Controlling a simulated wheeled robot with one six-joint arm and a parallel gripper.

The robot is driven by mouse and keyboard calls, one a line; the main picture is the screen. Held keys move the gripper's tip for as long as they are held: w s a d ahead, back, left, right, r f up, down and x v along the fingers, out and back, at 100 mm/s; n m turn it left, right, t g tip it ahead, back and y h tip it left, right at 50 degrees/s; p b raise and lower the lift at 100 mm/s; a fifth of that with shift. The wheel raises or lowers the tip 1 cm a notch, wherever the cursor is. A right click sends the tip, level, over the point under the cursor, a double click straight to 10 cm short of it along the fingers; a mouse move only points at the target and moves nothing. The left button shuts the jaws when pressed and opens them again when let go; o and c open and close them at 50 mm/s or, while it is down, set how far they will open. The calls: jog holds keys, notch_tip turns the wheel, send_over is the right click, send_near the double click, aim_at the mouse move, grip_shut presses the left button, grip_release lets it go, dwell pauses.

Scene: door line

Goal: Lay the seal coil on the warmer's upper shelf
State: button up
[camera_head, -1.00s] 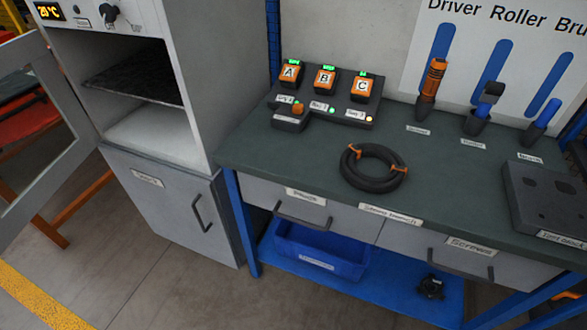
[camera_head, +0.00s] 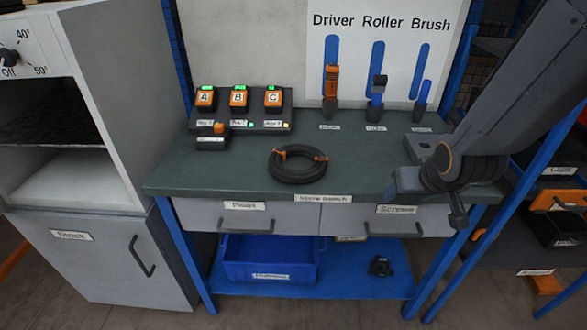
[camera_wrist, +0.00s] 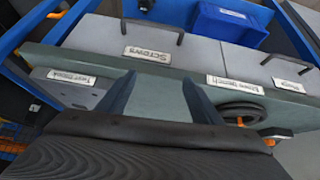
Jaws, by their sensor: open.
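The seal coil (camera_head: 298,179), a black ring bound with orange ties, lies flat on the green bench top. It also shows in the wrist view (camera_wrist: 243,108), partly cut off by my gripper. The warmer (camera_head: 125,100) stands at the left, its front opening partly in view. Its dark upper shelf (camera_head: 40,128) is empty where visible, above a pale floor. My gripper (camera_wrist: 160,97) is open and empty, its two fingers over the bench's front area. In the head view my arm hangs over the right end of the bench, well to the right of the coil.
A charger block (camera_head: 270,126) with orange units A, B and C stands behind the coil. Several tools (camera_head: 331,95) stand upright at the back. A blue bin (camera_head: 270,258) sits on the lower shelf. Bench top around the coil is clear.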

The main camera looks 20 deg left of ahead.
jog(key=w+a+n+t+y+b, duration=0.25)
jog(key=w+a, duration=0.25)
jog(key=a, duration=0.3)
jog(key=n+t+y, duration=0.2)
jog(key=y, duration=0.2)
send_near(317, 154)
jog(key=shift+f+m+g+v, duration=0.2)
jog(key=shift+m+g+v, duration=0.05)
jog(key=shift+v, duration=0.8)
jog(key=shift+w+a, duration=0.1)
jog(key=shift+a, duration=0.05)
jog(key=p+x, duration=0.1)
jog(key=x, duration=1)
jog(key=shift+w+a, duration=0.1)
jog(key=shift+w, duration=0.2)
jog(key=shift+c, duration=0.4)
jog(key=shift+r, duration=0.1)
grip_shut()
